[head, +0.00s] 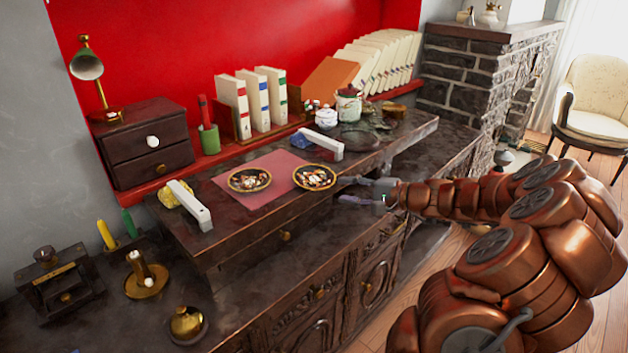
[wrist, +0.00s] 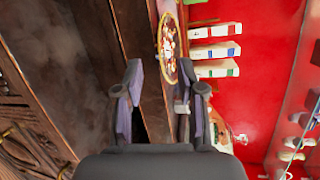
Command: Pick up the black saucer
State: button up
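Two dark saucers with gold rims, holding small brown and white pieces, sit on the raised shelf of the dark cabinet. The left saucer (head: 249,180) lies on a pink mat (head: 271,196); the right saucer (head: 314,177) is at the mat's right edge. I cannot tell which one is the black saucer. My gripper (head: 350,189) is open and empty just right of the right saucer, near the shelf's front edge. In the wrist view, a saucer (wrist: 169,48) lies ahead of the open fingers (wrist: 160,80), nearer the right finger, with a gap from both.
Lidded jars (head: 348,104) and a dark glassy dish (head: 366,133) stand at the back right. Books (head: 255,103) line the red wall.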

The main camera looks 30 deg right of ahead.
aim_at(326, 187)
jog(key=shift+d+x, duration=0.1)
jog(key=shift+x, duration=1.6)
jog(key=shift+d+x, duration=0.15)
jog(key=shift+x, duration=1.5)
jog(key=shift+w, duration=0.15)
grip_shut()
